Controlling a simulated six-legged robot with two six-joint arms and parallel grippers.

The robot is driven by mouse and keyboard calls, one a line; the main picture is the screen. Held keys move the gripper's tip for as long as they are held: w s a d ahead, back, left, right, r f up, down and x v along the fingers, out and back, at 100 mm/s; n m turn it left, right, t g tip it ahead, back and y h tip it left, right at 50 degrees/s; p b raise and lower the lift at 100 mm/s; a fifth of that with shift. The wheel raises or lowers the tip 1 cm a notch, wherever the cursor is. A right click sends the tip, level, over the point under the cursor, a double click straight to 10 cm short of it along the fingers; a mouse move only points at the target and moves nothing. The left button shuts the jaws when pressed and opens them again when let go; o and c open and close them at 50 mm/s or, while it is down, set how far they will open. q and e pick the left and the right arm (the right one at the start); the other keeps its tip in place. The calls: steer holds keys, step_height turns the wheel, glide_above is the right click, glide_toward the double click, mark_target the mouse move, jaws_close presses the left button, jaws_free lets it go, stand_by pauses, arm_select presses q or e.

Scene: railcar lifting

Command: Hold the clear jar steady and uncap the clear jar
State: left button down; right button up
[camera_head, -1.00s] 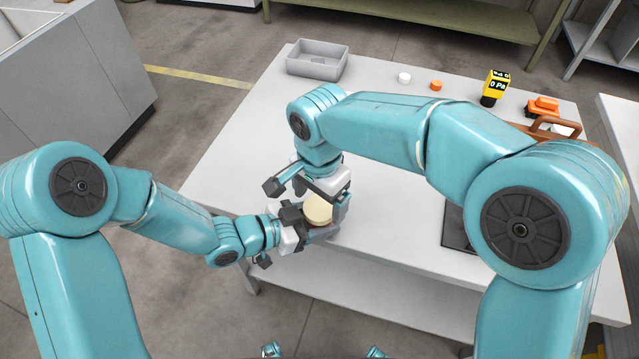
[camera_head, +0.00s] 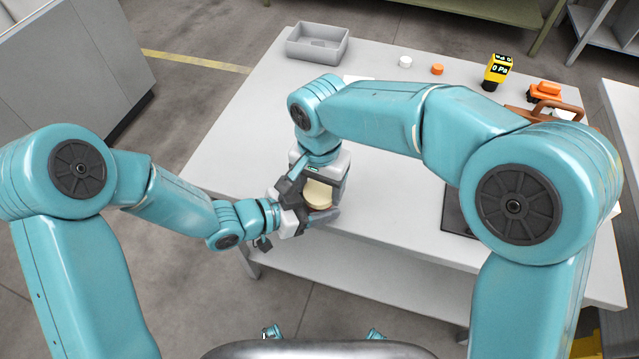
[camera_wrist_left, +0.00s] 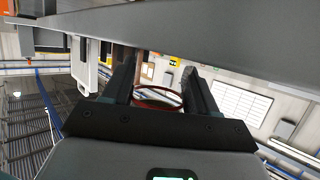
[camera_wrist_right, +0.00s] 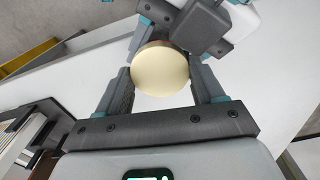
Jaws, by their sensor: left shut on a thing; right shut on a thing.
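The clear jar's cream lid (camera_head: 318,194) shows between my two grippers near the table's front left edge in the head view. The round lid (camera_wrist_right: 160,69) also shows in the right wrist view, between the fingers of my right gripper (camera_wrist_right: 160,85), which is shut on it. My left gripper (camera_head: 305,210) comes in from the left and is shut on the jar below the lid. In the left wrist view a reddish-brown ring and clear jar wall (camera_wrist_left: 158,97) show between the left fingers (camera_wrist_left: 160,85). Most of the jar body is hidden by the grippers.
The light table (camera_head: 400,150) holds a grey bin (camera_head: 317,44) at the back left, a white cap (camera_head: 406,62), an orange cap (camera_head: 437,69), a yellow gauge (camera_head: 497,70) and an orange item (camera_head: 545,92). The table's middle is partly covered by my right arm.

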steer(key=o, duration=1.2)
steer(key=shift+c, duration=0.2)
step_height(320, 180, up, 4)
steer(key=shift+r, duration=0.35)
steer(key=shift+c, duration=0.4)
step_height(320, 180, up, 3)
steer(key=m, duration=0.2)
steer(key=shift+m, duration=0.7)
step_height(320, 180, down, 8)
steer(key=shift+r, duration=0.1)
